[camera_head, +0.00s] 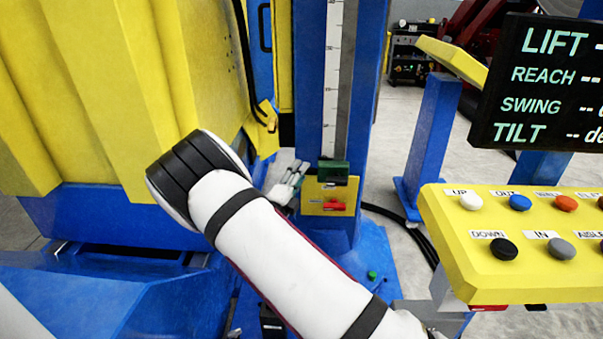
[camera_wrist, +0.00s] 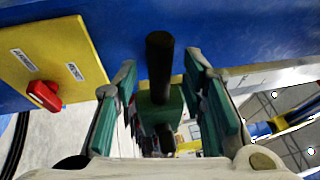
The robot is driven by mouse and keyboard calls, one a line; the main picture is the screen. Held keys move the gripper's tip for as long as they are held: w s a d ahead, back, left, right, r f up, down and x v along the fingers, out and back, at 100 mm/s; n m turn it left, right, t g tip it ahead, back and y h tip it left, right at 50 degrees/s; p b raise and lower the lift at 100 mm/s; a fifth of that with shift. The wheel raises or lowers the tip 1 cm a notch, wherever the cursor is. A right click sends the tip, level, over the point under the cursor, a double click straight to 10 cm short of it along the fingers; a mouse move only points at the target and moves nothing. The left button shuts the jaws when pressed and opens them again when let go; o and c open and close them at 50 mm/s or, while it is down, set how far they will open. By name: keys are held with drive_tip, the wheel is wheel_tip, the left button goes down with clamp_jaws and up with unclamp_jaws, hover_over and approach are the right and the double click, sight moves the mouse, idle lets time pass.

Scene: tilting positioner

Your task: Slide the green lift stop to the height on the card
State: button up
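The green lift stop (camera_head: 333,172) sits low on the blue column, at the foot of the white scale strip (camera_head: 333,80). My gripper (camera_head: 291,180) is just left of the stop in the head view, partly hidden by my arm. In the wrist view, my gripper (camera_wrist: 161,62) is open, with one green-padded finger on each side of the green stop (camera_wrist: 161,104) and its black round knob (camera_wrist: 160,55). Gaps show between both fingers and the stop. I cannot make out a card with a height in either view.
A yellow plate with a red switch (camera_head: 334,206) is just below the stop; the red switch also shows in the wrist view (camera_wrist: 45,95). A yellow button panel (camera_head: 520,275) and a black display (camera_head: 545,85) stand at right. A large yellow and blue machine (camera_head: 110,90) fills the left.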

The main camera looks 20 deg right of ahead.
drive_tip(key=shift+x, duration=0.95)
clamp_jaws()
wheel_tip(320, 180, up, 25)
drive_tip(key=p, duration=1.1)
drive_tip(key=shift+p, duration=0.4)
drive_tip(key=shift+r, duration=0.15)
